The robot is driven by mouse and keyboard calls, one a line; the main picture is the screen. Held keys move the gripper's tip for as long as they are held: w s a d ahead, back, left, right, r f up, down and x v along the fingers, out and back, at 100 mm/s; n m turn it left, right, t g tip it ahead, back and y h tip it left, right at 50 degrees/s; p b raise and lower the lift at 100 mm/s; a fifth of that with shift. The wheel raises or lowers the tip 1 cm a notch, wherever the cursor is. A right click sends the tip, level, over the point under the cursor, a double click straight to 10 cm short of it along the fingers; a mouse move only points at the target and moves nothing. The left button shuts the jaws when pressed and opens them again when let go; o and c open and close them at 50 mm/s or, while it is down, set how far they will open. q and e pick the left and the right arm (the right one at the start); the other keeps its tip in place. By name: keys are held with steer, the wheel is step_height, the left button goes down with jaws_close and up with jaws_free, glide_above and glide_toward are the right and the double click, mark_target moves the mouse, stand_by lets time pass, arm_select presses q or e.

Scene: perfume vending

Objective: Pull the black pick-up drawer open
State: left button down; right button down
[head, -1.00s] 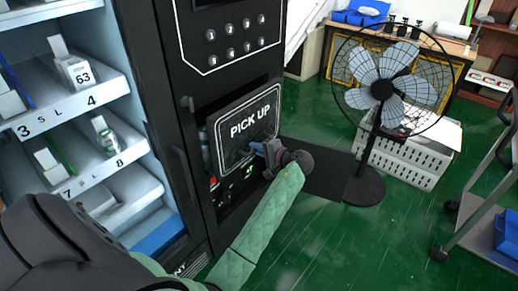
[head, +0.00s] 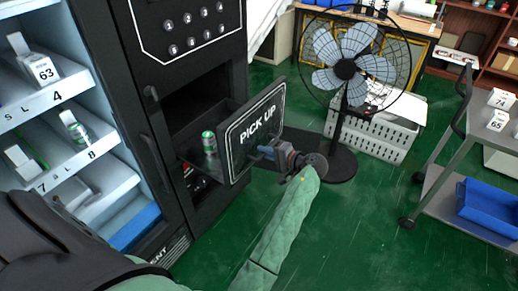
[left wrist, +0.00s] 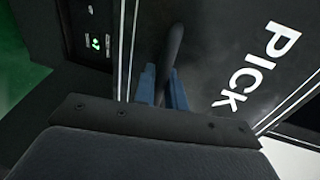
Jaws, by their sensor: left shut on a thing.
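The black pick-up drawer (head: 240,138) with the white "PICK UP" lettering stands pulled out of the vending machine (head: 190,70), with a dark opening behind its front. My left gripper (head: 270,153) is at the lower part of the drawer front. In the left wrist view its blue fingers (left wrist: 162,88) are closed around the dark drawer handle (left wrist: 174,50), with the drawer front (left wrist: 210,60) close behind. My right gripper is not in view.
A standing fan (head: 346,70) and a white perforated crate (head: 385,138) are behind the drawer to the right. A grey cart (head: 460,140) with a blue bin (head: 490,208) is at the far right. The green floor (head: 350,235) in front is clear.

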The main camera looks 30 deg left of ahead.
arm_select(q)
steer(key=shift+d, duration=0.1)
steer(key=c, duration=1.5)
jaws_free()
